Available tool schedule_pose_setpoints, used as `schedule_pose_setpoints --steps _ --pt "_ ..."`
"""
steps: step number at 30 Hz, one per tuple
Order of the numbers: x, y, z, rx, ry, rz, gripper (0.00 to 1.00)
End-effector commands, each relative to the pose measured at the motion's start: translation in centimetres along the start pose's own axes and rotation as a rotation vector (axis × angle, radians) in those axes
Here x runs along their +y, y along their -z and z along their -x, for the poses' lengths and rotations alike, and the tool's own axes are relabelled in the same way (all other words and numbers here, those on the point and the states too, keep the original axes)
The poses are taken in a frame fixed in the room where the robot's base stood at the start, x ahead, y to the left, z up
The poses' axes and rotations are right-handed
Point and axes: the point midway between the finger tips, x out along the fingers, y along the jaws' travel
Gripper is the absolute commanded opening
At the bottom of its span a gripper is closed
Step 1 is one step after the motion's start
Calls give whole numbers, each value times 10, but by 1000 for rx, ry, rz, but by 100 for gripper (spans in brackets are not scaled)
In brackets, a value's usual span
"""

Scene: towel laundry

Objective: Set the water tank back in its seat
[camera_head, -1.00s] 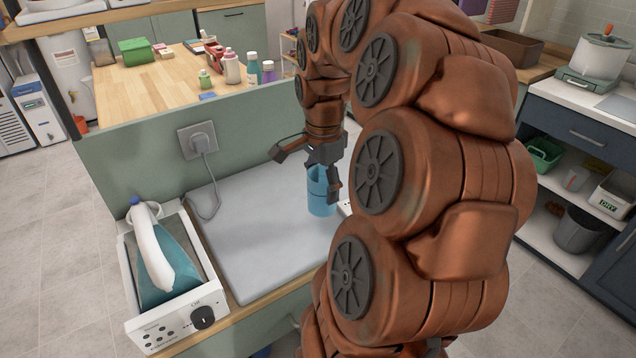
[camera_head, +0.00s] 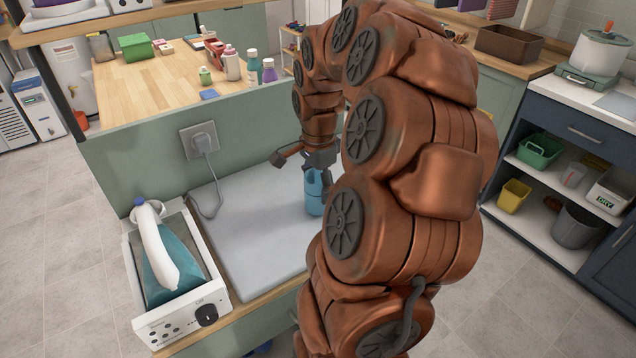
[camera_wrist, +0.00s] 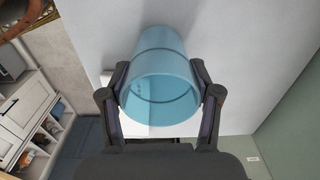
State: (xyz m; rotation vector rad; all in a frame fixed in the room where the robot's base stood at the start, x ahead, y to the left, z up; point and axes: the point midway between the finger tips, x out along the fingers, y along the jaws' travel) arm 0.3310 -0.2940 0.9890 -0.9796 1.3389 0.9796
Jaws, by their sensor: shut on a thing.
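The water tank appears to be the translucent blue cylinder (camera_head: 314,198), held over the right part of the pale grey worktop. It also shows in the wrist view (camera_wrist: 162,85), its round end facing the camera. My gripper (camera_wrist: 162,88) is shut on it, one finger on each side. In the head view, my arm hides part of the gripper and the worktop to its right. Whether the tank touches the worktop cannot be told. A white appliance (camera_wrist: 140,124) shows partly behind the tank in the wrist view.
A white-framed station (camera_head: 185,322) with a knob holds a white and teal iron (camera_head: 168,255) at the worktop's left. A cord runs to the wall socket (camera_head: 200,140). The grey worktop (camera_head: 245,235) is clear between station and tank. A low green panel (camera_head: 130,180) stands behind.

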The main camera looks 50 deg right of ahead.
Motion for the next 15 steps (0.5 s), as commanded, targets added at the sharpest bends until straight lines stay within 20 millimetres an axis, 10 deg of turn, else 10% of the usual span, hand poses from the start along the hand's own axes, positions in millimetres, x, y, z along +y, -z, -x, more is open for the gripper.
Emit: schedule_pose_setpoints --steps 14,15 --pt "0 0 -8 -1 0 0 22" --pt "0 0 -6 -1 0 0 67"
